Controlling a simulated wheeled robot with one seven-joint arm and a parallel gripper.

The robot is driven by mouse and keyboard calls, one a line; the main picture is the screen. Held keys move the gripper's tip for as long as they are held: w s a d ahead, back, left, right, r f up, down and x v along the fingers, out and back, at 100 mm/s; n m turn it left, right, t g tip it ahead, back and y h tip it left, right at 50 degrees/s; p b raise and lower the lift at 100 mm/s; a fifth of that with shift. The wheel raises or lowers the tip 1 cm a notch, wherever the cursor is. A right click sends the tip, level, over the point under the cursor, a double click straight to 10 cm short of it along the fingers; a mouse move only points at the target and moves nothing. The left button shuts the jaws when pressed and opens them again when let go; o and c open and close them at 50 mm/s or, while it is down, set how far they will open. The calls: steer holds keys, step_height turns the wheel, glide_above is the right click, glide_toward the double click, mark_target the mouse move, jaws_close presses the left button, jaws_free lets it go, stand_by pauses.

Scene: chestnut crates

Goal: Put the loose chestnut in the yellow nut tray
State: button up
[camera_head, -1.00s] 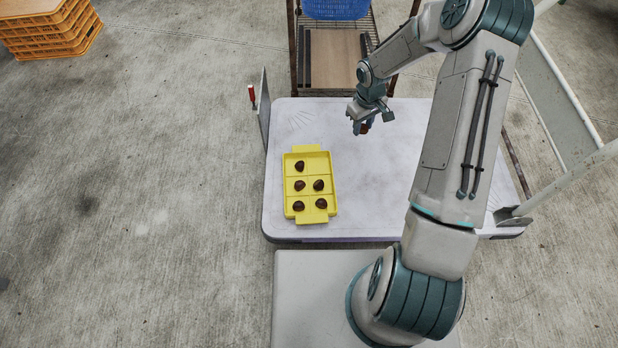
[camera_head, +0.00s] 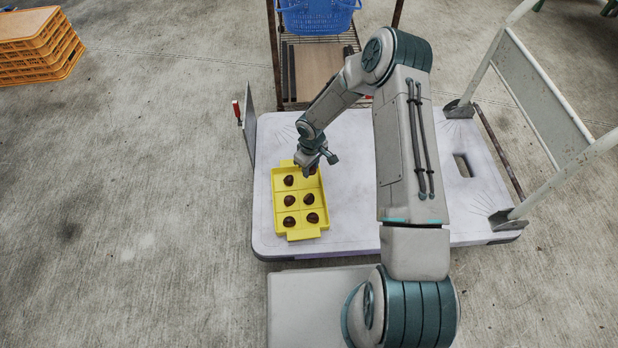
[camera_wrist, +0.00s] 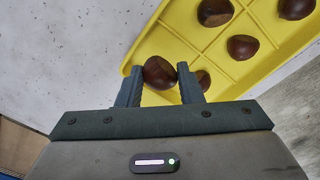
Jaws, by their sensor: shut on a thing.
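The yellow nut tray (camera_head: 304,236) lies on the pale platform, its compartments in two columns. Several chestnuts sit in it, one in each of the compartments I can see filled. My gripper (camera_head: 311,168) is over the tray's far right compartment, pointing down. It is shut on the loose chestnut (camera_head: 313,171), which is dark brown and partly hidden by the fingers. In the wrist view the chestnut (camera_wrist: 159,73) sits between both fingertips, in front of the tray's edge (camera_wrist: 140,52). I cannot tell exactly how high it is above the tray.
The pale platform (camera_head: 350,150) is clear to the right of the tray. A grey upright panel (camera_head: 250,125) stands at its left edge, and a white-framed handle (camera_head: 545,95) at its right. A rack with a blue basket (camera_head: 318,17) stands behind. Orange crates (camera_head: 40,45) are far left.

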mark_target(309, 180)
steer(key=shift+a+f, duration=0.15)
steer(key=shift+a, duration=0.1)
steer(key=shift+f+b, duration=0.95)
steer(key=shift+f, duration=1)
steer(key=shift+f, duration=0.15)
steer(key=o, duration=0.7)
steer(key=shift+c, duration=0.2)
